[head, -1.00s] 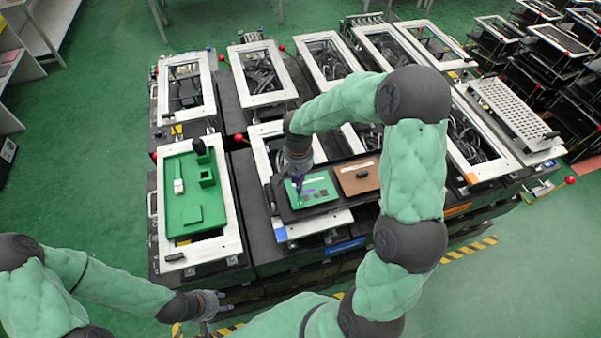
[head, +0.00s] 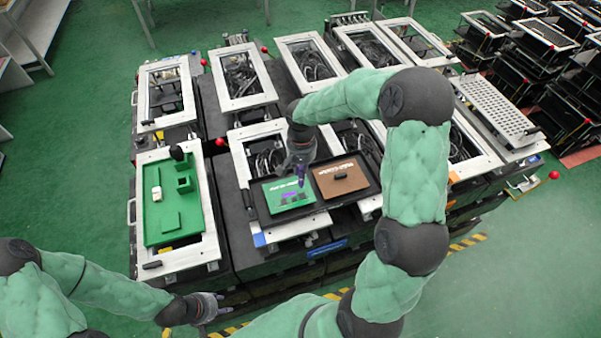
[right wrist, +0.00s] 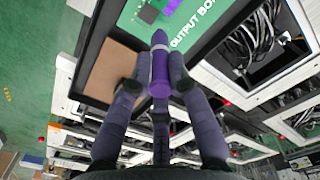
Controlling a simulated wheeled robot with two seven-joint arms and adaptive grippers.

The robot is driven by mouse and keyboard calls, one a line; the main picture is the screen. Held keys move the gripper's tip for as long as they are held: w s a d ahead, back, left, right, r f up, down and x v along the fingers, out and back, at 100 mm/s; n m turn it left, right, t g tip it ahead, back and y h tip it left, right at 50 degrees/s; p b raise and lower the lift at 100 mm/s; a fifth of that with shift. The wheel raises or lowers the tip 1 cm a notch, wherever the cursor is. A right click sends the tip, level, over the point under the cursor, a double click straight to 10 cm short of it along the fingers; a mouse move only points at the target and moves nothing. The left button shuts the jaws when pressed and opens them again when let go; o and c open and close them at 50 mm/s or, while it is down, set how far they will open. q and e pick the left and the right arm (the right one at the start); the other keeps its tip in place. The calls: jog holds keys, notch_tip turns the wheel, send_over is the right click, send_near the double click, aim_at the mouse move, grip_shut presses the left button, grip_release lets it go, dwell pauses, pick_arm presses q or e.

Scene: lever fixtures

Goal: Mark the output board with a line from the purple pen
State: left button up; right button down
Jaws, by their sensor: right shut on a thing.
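The output board (head: 274,202) is a green panel with white lettering, in the left half of a black tray. It carries dark patches and a purple patch, seen also in the right wrist view on the board (right wrist: 137,24). My right gripper (head: 300,170) is shut on the purple pen (head: 301,182), which points down over the board. In the right wrist view the pen (right wrist: 159,72) sits between both fingers. I cannot tell whether its tip touches the board. My left gripper (head: 212,304) is open and empty at the front, away from the board.
A green tray (head: 160,230) with blocks stands on the fixture to the left. White-framed fixtures fill the rows behind. Green floor is free at the right.

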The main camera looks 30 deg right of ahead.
jog(key=r, duration=0.1)
jog(key=r+p, duration=0.1)
jog(key=r, duration=0.1)
jog(key=shift+a, duration=0.3)
jog(key=shift+d+r+p, duration=0.15)
jog(key=shift+r+p, duration=0.45)
jog(key=shift+p, duration=0.05)
jog(key=shift+s+r+p, duration=0.1)
jog(key=shift+r+p, duration=0.5)
jog(key=shift+r, duration=0.4)
pick_arm(q)
jog(key=v, duration=0.4)
jog(key=shift+s, duration=0.2)
